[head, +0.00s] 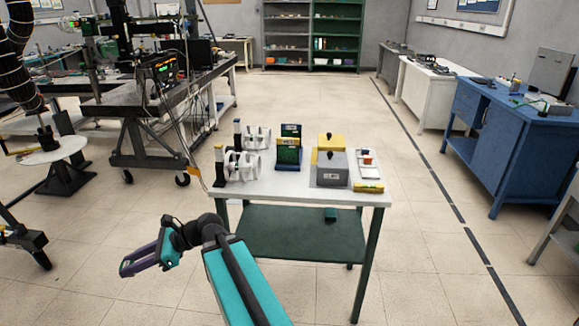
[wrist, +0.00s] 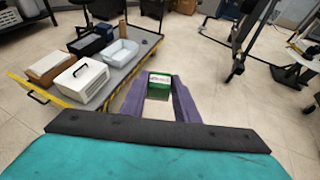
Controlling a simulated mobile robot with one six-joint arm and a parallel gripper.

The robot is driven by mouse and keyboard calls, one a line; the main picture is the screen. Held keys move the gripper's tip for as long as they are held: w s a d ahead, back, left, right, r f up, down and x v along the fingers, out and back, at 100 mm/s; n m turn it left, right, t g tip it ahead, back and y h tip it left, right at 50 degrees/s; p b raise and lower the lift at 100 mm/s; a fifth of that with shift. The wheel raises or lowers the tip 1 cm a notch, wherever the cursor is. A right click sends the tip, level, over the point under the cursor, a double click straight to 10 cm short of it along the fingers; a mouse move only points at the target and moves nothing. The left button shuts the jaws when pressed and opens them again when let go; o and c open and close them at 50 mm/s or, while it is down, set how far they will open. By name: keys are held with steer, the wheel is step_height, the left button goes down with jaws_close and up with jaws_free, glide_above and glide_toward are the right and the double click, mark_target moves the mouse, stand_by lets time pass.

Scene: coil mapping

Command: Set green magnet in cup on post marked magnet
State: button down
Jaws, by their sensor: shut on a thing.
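The green magnet (wrist: 160,86), a small block with a pale label, is between the purple fingertips of my gripper (wrist: 159,94) in the wrist view. My gripper is shut on it and holds it above the floor. In the head view my gripper (head: 122,268) is left of and in front of the white-topped table, apart from it; the magnet cannot be made out there. Two dark posts, the front one (head: 219,166) and the back one (head: 237,134), stand at the table's left edge beside white coils (head: 243,166). Their markings and any cup are too small to tell.
A cart (wrist: 125,68) with boxes shows in the wrist view. Floor between gripper and table is clear.

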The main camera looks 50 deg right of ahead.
steer(key=shift+w, duration=0.45)
steer(key=shift+w+d, duration=0.1)
